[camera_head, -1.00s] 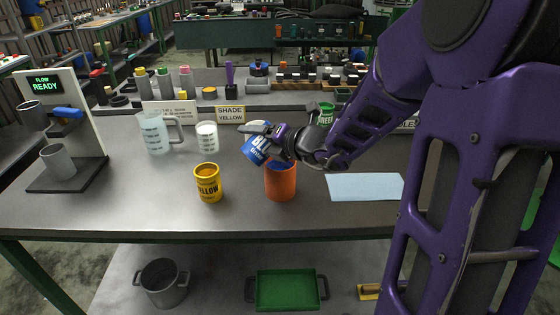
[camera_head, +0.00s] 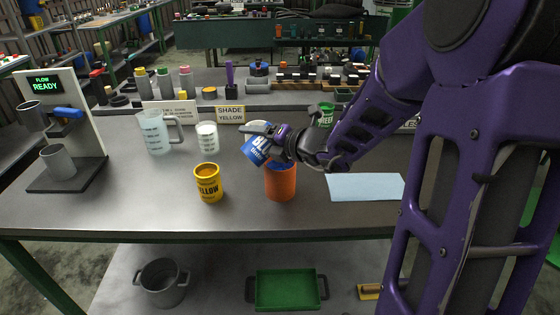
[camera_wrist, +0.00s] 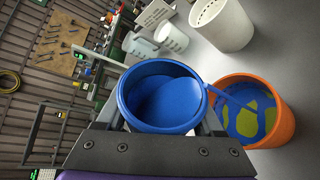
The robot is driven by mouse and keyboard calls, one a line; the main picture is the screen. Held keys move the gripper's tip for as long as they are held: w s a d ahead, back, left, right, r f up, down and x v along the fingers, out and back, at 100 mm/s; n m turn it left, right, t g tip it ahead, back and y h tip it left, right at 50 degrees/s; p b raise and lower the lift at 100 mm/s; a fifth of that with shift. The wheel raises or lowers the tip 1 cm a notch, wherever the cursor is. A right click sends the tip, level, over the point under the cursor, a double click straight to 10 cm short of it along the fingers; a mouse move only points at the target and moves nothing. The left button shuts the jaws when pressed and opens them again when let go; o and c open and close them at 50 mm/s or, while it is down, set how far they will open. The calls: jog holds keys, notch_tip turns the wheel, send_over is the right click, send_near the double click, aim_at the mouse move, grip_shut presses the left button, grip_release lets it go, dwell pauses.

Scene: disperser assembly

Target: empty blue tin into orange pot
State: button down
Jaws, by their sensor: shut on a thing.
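My gripper (camera_head: 277,138) is shut on the blue tin (camera_head: 255,150) and holds it tilted above the orange pot (camera_head: 281,184). The wrist view shows the tin's open mouth (camera_wrist: 160,98) with blue paint inside. A thin blue stream (camera_wrist: 230,100) runs from the tin's lip into the orange pot (camera_wrist: 284,122). Blue and yellow paint lie together inside the pot, not fully mixed. The pot stands upright on the bench.
A yellow tin (camera_head: 208,184) stands left of the pot. A white tin (camera_head: 206,136) and a clear jug (camera_head: 154,132) stand behind it. A green tin (camera_head: 325,115) is behind my arm. A pale blue sheet (camera_head: 365,187) lies right of the pot.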

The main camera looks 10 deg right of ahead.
jog(key=shift+f+m+y, duration=0.25)
jog(key=shift+m+y, duration=0.05)
jog(key=shift+m, duration=0.1)
dwell(1.5)
jog(key=shift+r+m+y+p, duration=0.4)
jog(key=shift+m+p, duration=0.05)
jog(key=shift+m, duration=0.15)
dwell(2.2)
jog(key=shift+f+m+y+b, duration=0.4)
jog(key=shift+m+b, duration=0.15)
jog(key=shift+m, duration=0.15)
dwell(1.8)
jog(key=shift+r+p, duration=0.1)
jog(key=shift+p, duration=0.4)
